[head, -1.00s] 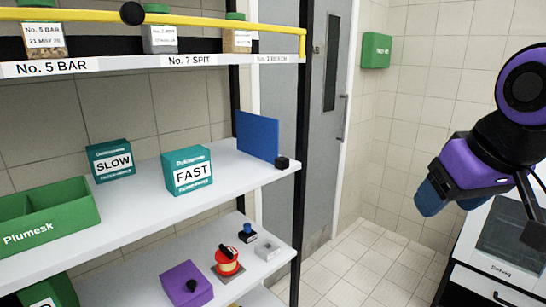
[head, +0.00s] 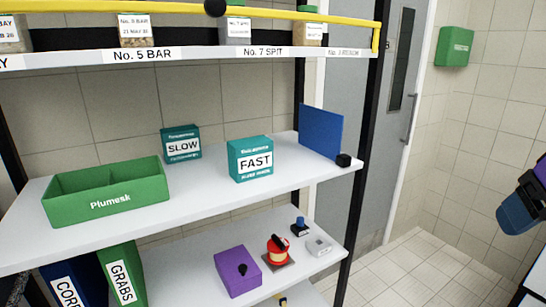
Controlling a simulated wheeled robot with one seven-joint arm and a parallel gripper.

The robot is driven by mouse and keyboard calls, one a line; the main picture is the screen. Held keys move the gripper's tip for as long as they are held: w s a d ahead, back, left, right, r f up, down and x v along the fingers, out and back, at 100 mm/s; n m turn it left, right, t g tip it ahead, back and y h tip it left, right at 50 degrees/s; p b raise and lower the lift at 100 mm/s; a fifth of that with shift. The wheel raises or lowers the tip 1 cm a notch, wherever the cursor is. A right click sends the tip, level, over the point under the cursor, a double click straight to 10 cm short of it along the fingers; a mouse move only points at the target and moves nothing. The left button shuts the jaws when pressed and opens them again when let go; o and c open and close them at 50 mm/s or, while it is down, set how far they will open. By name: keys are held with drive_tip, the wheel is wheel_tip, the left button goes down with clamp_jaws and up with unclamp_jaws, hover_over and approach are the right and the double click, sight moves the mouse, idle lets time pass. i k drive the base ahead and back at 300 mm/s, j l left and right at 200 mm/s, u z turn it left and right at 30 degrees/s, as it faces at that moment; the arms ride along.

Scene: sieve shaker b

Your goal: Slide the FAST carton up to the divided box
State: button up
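The FAST carton (head: 251,159) is a teal box with a white label, standing upright on the white middle shelf, right of centre. The divided box (head: 108,194) is a long green open box marked Plumesk, on the same shelf to the left. A bare stretch of shelf lies between them along the front. My gripper (head: 522,212) shows only in part at the right edge, well away from the shelf and both objects. Its fingertips are blue-grey, and whether they are open or shut cannot be made out.
The teal SLOW carton (head: 181,143) stands farther back between the two. A blue panel (head: 321,132) and small black block (head: 343,160) are at the shelf's right end. A shelf with jars and a yellow rail (head: 277,21) hangs above. A purple box (head: 238,271) sits below.

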sight(251, 158)
drive_tip(key=i+j, duration=0.1)
drive_tip(key=j, duration=0.25)
drive_tip(key=i+j, duration=0.1)
drive_tip(key=j, duration=0.3)
drive_tip(key=i+j, duration=0.1)
drive_tip(key=j, duration=0.25)
drive_tip(key=i+j, duration=0.1)
drive_tip(key=j, duration=0.3)
drive_tip(key=z, duration=0.05)
